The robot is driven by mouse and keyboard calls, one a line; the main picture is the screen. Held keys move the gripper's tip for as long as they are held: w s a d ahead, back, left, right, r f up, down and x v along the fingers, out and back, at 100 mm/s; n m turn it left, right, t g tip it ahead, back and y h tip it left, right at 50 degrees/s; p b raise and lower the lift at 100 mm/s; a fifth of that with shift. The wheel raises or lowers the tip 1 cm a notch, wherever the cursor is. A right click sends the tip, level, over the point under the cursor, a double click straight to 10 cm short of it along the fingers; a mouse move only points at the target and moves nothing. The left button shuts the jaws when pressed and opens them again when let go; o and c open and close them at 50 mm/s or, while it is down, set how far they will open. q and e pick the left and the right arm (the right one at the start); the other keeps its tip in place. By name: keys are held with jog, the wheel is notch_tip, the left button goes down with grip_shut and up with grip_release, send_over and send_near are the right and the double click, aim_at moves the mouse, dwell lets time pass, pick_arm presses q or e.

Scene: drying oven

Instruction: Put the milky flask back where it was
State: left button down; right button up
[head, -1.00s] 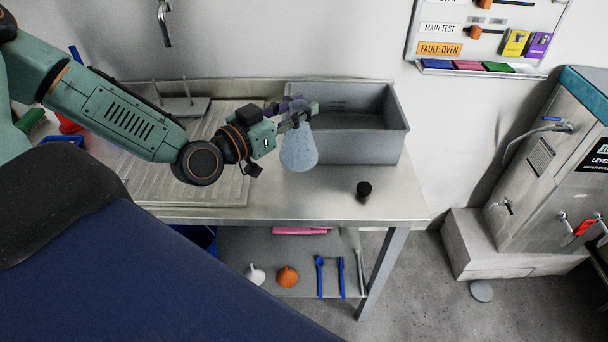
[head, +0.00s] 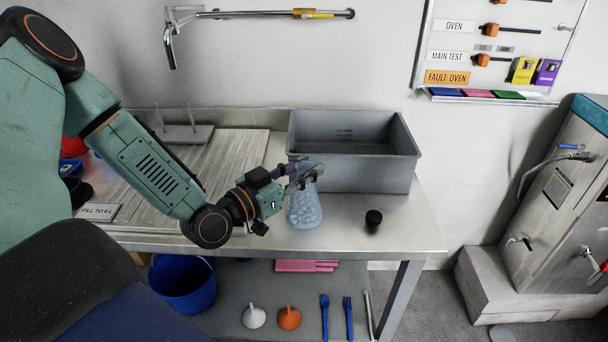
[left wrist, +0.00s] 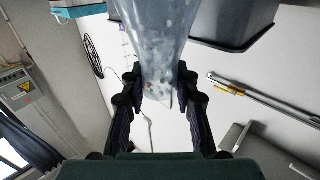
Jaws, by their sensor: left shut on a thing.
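The milky flask (head: 304,210) is a pale bluish-white conical flask. It is upright in the head view, in front of the grey bin, at the metal bench top. I cannot tell whether its base touches the bench. My left gripper (head: 303,180) is shut on the flask's neck from the left. In the left wrist view the flask (left wrist: 160,40) fills the space between the two fingers (left wrist: 160,88), and its mottled, cloudy wall shows. My right gripper is not in view.
The grey bin (head: 400,165) stands behind the flask. A small black stopper (head: 373,218) is on the bench to the right. The ridged draining board (head: 235,155) lies to the left. Bare bench (head: 415,235) shows at the front right. A blue bucket (head: 185,285) and funnels are below.

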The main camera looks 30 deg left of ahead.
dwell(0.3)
pick_arm(q)
jog(key=c, duration=1)
grip_release()
jog(key=shift+f, duration=0.1)
